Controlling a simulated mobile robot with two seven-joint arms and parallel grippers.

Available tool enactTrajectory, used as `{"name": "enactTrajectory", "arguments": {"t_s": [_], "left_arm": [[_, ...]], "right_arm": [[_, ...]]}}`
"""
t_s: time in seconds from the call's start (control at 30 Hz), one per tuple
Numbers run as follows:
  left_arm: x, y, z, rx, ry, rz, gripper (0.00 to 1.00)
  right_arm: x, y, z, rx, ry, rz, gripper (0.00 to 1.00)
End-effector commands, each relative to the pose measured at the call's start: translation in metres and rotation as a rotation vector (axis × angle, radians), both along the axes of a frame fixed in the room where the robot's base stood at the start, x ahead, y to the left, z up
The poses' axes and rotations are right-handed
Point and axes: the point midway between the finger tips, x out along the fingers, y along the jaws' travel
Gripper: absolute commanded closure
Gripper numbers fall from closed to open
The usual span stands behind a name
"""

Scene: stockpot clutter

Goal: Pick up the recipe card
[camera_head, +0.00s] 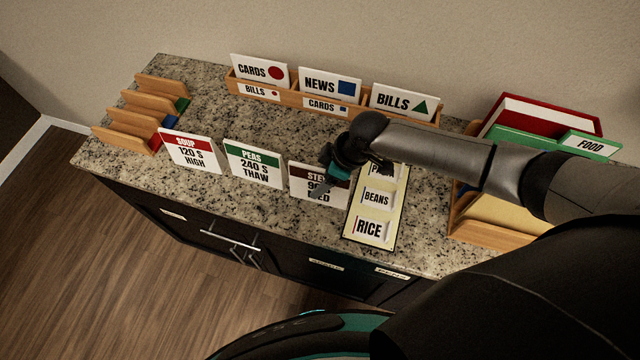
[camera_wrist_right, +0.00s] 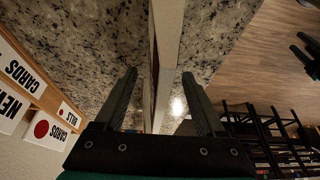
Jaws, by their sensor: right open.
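No card is labelled as a recipe card. The card with a brown top, partly readable as "STEW" (camera_head: 303,175), stands upright near the counter's front edge in the head view, its right part hidden by my right gripper (camera_head: 331,180). In the right wrist view a card seen edge-on (camera_wrist_right: 168,40) lies between the two fingers of my open right gripper (camera_wrist_right: 160,78), with gaps on both sides. Similar upright cards, "SOUP" (camera_head: 192,154) and "PEAS" (camera_head: 254,166), stand to the left. My left gripper is not in the head view; dark finger-like shapes at the wrist view's right edge are unclear.
A yellow board (camera_head: 349,231) with "BEANS" and "RICE" labels lies right of the brown card, partly under my arm. A wooden card holder (camera_head: 295,99) stands behind. A wooden slotted rack (camera_head: 160,85) is at left, a folder box (camera_head: 483,232) at right.

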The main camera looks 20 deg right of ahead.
Motion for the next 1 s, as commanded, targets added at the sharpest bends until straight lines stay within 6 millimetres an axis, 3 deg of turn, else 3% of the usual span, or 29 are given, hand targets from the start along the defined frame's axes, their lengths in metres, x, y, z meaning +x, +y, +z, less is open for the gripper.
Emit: {"name": "enactTrajectory", "arguments": {"t_s": [0.17,1.0], "left_arm": [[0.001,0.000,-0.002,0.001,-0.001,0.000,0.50],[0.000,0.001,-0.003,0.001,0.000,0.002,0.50]], "right_arm": [[0.002,0.004,-0.011,0.000,0.001,0.000,0.28],[0.002,0.004,-0.017,-0.001,0.001,0.000,0.28]]}}
